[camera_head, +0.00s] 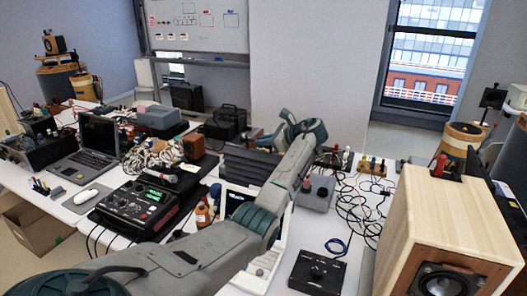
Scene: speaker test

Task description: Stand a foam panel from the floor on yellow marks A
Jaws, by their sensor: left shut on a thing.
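A dark grey panel with horizontal ridges, which looks like the foam panel (248,164), shows at the middle of the head view, just left of my left forearm. My left arm reaches in from the lower left, and its gripper (303,129) is at the far end, above and right of the panel. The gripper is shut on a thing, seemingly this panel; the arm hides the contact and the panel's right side. The yellow marks A cannot be made out. My right gripper is out of view.
A wooden speaker (447,222) stands at the right front. A black box with a knob (317,271) and loose cables (355,208) lie on the white table. At left are a mixer (139,206) and a laptop (90,142). A whiteboard (198,25) stands behind.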

